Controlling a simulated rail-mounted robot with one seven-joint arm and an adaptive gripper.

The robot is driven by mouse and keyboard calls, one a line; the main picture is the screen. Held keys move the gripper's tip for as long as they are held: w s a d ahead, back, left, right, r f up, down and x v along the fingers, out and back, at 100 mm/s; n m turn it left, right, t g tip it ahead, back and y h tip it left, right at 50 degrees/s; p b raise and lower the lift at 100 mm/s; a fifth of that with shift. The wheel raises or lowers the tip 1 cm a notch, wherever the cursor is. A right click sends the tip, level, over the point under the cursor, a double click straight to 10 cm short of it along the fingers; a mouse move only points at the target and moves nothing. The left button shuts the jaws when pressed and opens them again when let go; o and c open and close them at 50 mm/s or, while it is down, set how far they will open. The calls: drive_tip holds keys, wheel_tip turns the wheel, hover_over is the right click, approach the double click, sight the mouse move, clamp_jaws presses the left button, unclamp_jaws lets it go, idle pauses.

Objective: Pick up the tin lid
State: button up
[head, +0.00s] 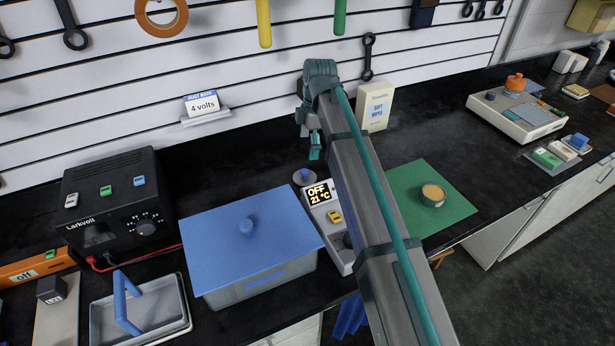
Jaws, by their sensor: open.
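A small round grey lid with a blue knob (304,177), likely the tin lid, lies on the black bench just left of the device with the OFF 21 °C display. My gripper (314,153) is open and empty, fingers pointing down, above and slightly behind the lid in the head view. It appears apart from the knob; the exact height gap is hard to tell. A small round tin (433,203) with amber contents stands uncovered on a green mat (402,180) to the right. My arm crosses the view and hides part of the display device.
A grey bath with a large blue knobbed lid (215,225) stands left of the display device (318,194). A white carton (376,107) stands behind my arm. A black power supply (115,205) and a grey tray (105,322) are further left.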

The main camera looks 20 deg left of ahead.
sight(305, 171)
drive_tip(key=shift+s+a+f+p, duration=0.15)
drive_tip(key=shift+f+p, duration=0.4)
drive_tip(key=shift+f, duration=1.2)
drive_tip(key=shift+s+a+f+p, duration=0.15)
drive_tip(key=shift+f+p, duration=0.35)
drive_tip(key=shift+f, duration=1.3)
drive_tip(key=shift+s+a+f+p, duration=0.15)
drive_tip(key=shift+f+p, duration=0.4)
drive_tip(key=shift+f, duration=1.2)
clamp_jaws()
